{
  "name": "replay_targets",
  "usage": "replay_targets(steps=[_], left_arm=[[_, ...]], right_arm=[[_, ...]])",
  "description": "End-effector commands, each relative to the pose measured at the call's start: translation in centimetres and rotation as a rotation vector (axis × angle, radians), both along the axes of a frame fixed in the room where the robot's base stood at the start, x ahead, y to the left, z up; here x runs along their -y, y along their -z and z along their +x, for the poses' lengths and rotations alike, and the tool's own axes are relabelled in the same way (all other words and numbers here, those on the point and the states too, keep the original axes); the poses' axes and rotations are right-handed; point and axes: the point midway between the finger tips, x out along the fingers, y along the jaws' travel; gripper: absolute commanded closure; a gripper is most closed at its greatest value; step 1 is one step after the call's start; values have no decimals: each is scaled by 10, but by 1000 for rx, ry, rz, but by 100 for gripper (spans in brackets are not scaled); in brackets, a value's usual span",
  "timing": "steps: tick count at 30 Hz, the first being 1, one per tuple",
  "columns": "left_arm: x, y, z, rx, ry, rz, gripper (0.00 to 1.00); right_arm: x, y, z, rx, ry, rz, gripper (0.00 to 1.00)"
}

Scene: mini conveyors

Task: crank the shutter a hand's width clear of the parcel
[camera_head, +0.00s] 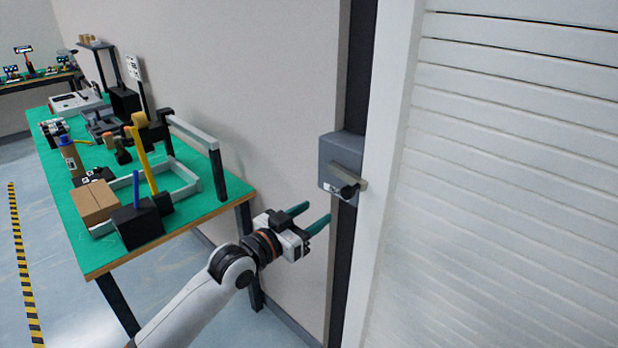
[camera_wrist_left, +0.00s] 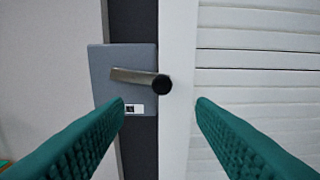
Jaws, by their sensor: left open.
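A grey crank box (camera_head: 341,163) is mounted on the dark post left of the shutter. Its short metal crank arm with a dark knob (camera_head: 349,191) sticks out toward the right. In the left wrist view the crank arm (camera_wrist_left: 132,76) lies nearly level, and its black knob (camera_wrist_left: 162,84) is ahead, between the two green fingers. The white slatted shutter (camera_head: 510,170) fills the right side, its lower edge out of frame. My left gripper (camera_head: 312,217) is open and empty, below and left of the knob, apart from it. The parcel under the shutter is not visible. My right gripper is not in view.
A green-topped table (camera_head: 100,250) stands at the left with a cardboard box (camera_head: 97,202), a black holder (camera_head: 138,224) and several tools. A white door frame (camera_head: 388,150) borders the shutter. The air between my left gripper and the crank box looks clear.

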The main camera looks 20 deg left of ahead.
Motion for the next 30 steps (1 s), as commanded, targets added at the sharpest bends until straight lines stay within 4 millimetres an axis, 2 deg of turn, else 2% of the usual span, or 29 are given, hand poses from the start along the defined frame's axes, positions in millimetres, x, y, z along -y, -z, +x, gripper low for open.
replay_targets(steps=[5, 12, 18, 24, 30], left_arm=[[6, -2, 19, 2, -1, -4, 50], [24, -2, 65, 2, 0, -2, 50], [34, -1, 95, 0, 0, -1, 50], [40, 0, 109, 0, 0, 1, 50], [41, 0, 111, 0, 1, 1, 50]], right_arm=[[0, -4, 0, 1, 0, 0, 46], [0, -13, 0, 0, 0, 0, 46], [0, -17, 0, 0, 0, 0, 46], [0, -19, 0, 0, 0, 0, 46], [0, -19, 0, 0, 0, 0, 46]])
